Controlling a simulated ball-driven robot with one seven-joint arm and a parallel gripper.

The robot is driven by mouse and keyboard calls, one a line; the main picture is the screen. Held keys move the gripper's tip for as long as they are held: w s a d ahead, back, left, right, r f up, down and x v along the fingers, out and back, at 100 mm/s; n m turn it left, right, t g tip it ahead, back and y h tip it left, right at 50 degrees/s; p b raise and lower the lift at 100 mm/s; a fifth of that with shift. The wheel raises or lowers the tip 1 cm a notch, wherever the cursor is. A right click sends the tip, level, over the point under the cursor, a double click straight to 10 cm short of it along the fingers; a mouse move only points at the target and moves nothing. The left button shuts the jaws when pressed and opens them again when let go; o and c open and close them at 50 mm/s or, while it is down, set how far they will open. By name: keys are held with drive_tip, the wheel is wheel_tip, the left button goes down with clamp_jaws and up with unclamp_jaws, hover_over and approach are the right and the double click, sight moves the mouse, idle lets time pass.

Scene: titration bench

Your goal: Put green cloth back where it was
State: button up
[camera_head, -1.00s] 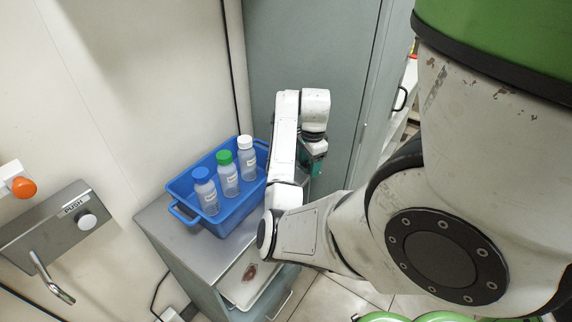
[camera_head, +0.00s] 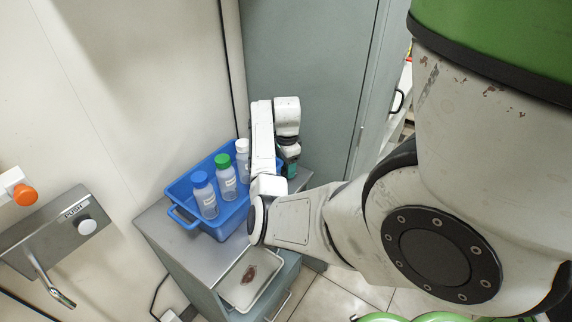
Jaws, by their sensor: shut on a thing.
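My gripper (camera_head: 290,169) hangs at the end of my white arm, just right of the blue basket and above the back right corner of the grey cabinet top. A small dark teal-green patch shows at it, and I take this for the green cloth (camera_head: 292,171) held in the shut jaws. The fingertips are too small and too covered to make out. No other green cloth shows.
A pale tray (camera_head: 238,293) with a brown patch (camera_head: 249,274) sits at the cabinet's front. A tall grey locker (camera_head: 315,65) stands behind.

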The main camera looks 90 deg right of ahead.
drive_tip(key=shift+f, duration=0.15)
drive_tip(key=o, duration=1.2)
